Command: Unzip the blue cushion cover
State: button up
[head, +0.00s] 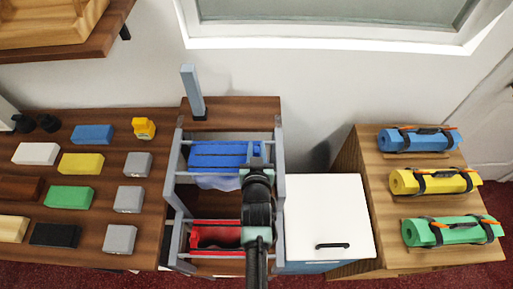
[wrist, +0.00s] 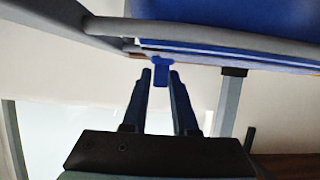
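The blue cushion cover (head: 215,153) lies in the rear part of a grey-railed rack in the head view. It fills the top of the wrist view (wrist: 235,12), with a zip line along its edge. A small blue pull tab (wrist: 161,66) hangs from that edge. My gripper (wrist: 160,78) is open, one dark finger on each side of the tab's lower end, with a visible gap on both sides. In the head view my arm reaches over the rack to the right part of the blue cover, and my fingertips are hidden there.
A red cover (head: 210,237) sits in the front of the rack (head: 173,165). A grey post (head: 193,92) stands behind. A white cabinet (head: 325,215) stands to the right. Colored blocks (head: 82,163) cover the left table; rolled mats (head: 435,181) lie far right.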

grip_shut()
dwell(1.1)
